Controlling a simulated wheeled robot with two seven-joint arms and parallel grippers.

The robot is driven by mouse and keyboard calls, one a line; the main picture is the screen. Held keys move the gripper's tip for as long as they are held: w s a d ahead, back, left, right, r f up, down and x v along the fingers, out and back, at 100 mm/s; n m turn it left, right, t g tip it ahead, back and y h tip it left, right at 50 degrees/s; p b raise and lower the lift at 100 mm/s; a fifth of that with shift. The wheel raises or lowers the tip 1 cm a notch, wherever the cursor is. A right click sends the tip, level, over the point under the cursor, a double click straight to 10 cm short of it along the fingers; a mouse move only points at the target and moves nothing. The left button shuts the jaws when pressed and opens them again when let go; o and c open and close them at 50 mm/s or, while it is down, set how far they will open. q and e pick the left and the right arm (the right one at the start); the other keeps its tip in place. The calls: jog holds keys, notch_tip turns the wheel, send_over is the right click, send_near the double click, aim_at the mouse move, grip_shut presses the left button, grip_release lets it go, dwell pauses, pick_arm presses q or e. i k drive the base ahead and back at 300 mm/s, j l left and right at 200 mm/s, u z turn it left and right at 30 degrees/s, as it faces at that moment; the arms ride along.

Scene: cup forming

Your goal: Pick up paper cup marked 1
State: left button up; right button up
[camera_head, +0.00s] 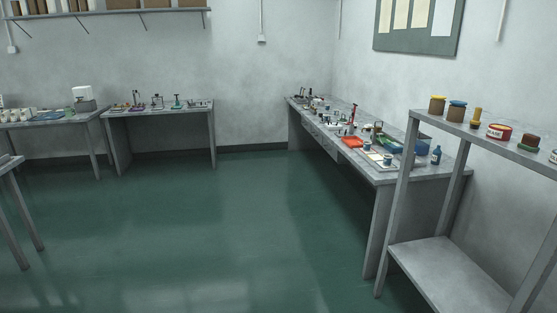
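No paper cup marked 1 can be made out in this view. Several small pale cup-like items (28,115) stand on the table at the far left, too small for any marking to be read. Neither of my grippers shows in the head view.
A grey shelf unit (440,250) with jars stands at the near right. Another bench (160,112) stands at the back. The green floor (200,220) between is clear.

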aim_at(367, 146)
jog(key=i, duration=1.9)
jog(key=i+j+z, duration=0.15)
jog(key=i+z, duration=0.35)
jog(key=i+j+z, duration=0.45)
jog(key=i, duration=0.2)
jog(key=i+j+z, duration=0.5)
